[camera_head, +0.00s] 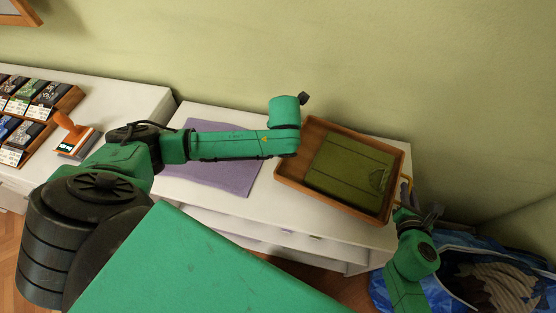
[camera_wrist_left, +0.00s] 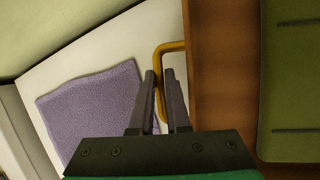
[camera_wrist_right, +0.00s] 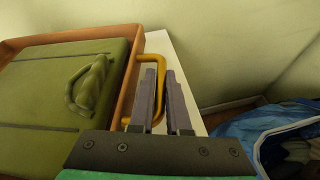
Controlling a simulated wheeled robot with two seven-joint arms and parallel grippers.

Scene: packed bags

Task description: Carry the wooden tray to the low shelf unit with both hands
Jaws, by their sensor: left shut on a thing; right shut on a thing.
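The wooden tray (camera_head: 284,181) is at the right end of the white low shelf unit (camera_head: 223,213), over its top. I cannot tell whether it rests there or hangs just above. It also shows in the left wrist view (camera_wrist_left: 221,75) and the right wrist view (camera_wrist_right: 131,77). An olive-green case (camera_head: 345,170) with a handle lies flat inside it. My left gripper (camera_wrist_left: 160,76) is shut on the tray's yellow left handle (camera_wrist_left: 166,48); my arm hides it in the head view. My right gripper (camera_head: 408,207) is shut on the yellow right handle (camera_wrist_right: 153,61).
A purple cloth (camera_head: 225,176) lies on the unit left of the tray. A blue bag (camera_head: 458,246) stands on the floor at the right. A wall stands behind.

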